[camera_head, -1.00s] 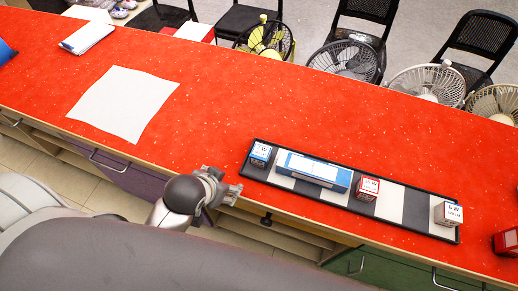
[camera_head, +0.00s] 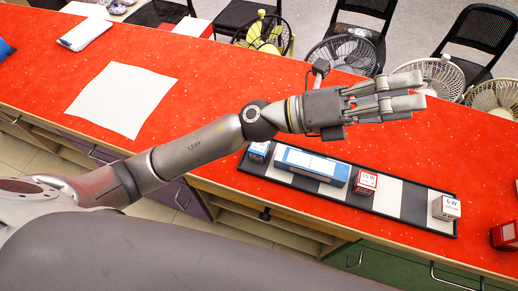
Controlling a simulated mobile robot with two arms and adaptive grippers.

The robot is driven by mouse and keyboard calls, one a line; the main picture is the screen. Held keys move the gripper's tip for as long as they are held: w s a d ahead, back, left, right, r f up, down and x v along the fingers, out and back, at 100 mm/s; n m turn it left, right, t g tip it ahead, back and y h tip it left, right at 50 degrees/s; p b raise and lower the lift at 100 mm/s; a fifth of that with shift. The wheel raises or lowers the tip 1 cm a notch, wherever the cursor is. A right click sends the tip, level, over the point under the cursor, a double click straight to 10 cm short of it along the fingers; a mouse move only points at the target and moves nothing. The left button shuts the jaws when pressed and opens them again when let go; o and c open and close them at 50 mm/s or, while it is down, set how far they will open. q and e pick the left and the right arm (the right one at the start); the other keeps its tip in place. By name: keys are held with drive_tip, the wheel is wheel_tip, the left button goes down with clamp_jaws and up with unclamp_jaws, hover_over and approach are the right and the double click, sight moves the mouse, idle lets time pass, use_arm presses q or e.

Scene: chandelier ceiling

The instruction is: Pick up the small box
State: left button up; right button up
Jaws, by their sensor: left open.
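Three small boxes and one long box are on a black-and-white striped tray (camera_head: 413,204) on the red counter. A small red-and-white box (camera_head: 365,183) sits near the middle, and a small white-and-red box (camera_head: 446,207) at the right end. My left gripper (camera_head: 418,91) is open and empty, stretched out above the counter and pointing right, beyond the tray in the picture. My right gripper is out of view.
A white sheet (camera_head: 122,99) and a white pad (camera_head: 84,34) lie on the left part of the red counter (camera_head: 215,85). A red box (camera_head: 504,236) stands at the right edge. Several fans and black chairs line the counter's far side.

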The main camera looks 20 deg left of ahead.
use_arm(q)
drive_tip(key=s+d+f+m+g+y, duration=0.2)
drive_tip(key=s+f+m+g+y, duration=0.15)
drive_tip(key=f+m+g, duration=0.35)
drive_tip(key=m+t+y+p, duration=0.15)
drive_tip(key=m+y, duration=0.65)
drive_tip(key=y, duration=1)
hover_over(259, 146)
drive_tip(key=shift+t, duration=0.25)
drive_tip(key=f, duration=2.1)
drive_tip(key=shift+s+d, duration=0.15)
drive_tip(key=shift+d, duration=0.1)
drive_tip(key=shift+f, duration=0.6)
drive_tip(key=shift+f+p, duration=0.25)
drive_tip(key=shift+p, duration=0.1)
drive_tip(key=f, duration=0.1)
drive_tip(key=f+p, duration=0.1)
drive_tip(key=f, duration=0.1)
drive_tip(key=shift+a+f+p, duration=0.2)
drive_tip(key=shift+a+p, duration=0.05)
drive_tip(key=shift+p, duration=0.1)
drive_tip(key=shift+f, duration=0.65)
drive_tip(key=c, duration=1.1)
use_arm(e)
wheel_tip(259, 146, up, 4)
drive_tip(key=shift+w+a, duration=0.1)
